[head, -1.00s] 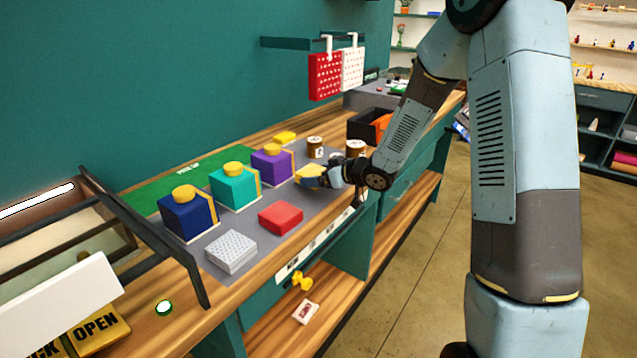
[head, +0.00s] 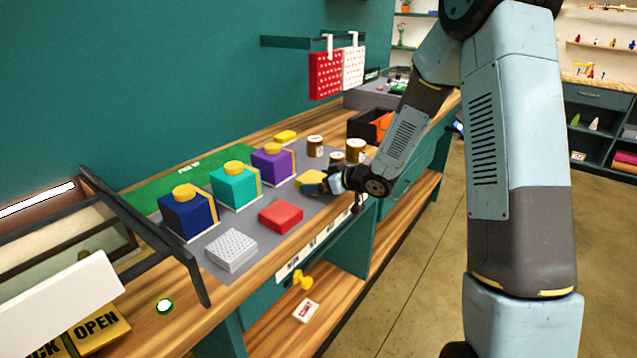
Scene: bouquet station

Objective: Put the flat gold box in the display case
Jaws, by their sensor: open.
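The flat gold box (head: 311,178) lies on the grey mat at its right end, past the red flat box. My gripper (head: 322,185) is open, low at the right side of the gold box. Its fingers are small and partly hidden, so I cannot tell whether they touch the box. A dark-framed case (head: 192,268) stands at the left end of the counter and looks like the display case. A white panel (head: 62,305) crosses its front, and part of it is cut off by the picture edge.
A red flat box (head: 281,217) and a white patterned one (head: 231,251) lie on the mat (head: 245,277). Navy (head: 188,216), teal (head: 234,187) and purple (head: 272,163) boxes stand behind. Brown jars (head: 355,150) stand beyond my gripper. An OPEN sign (head: 97,328) is at front left.

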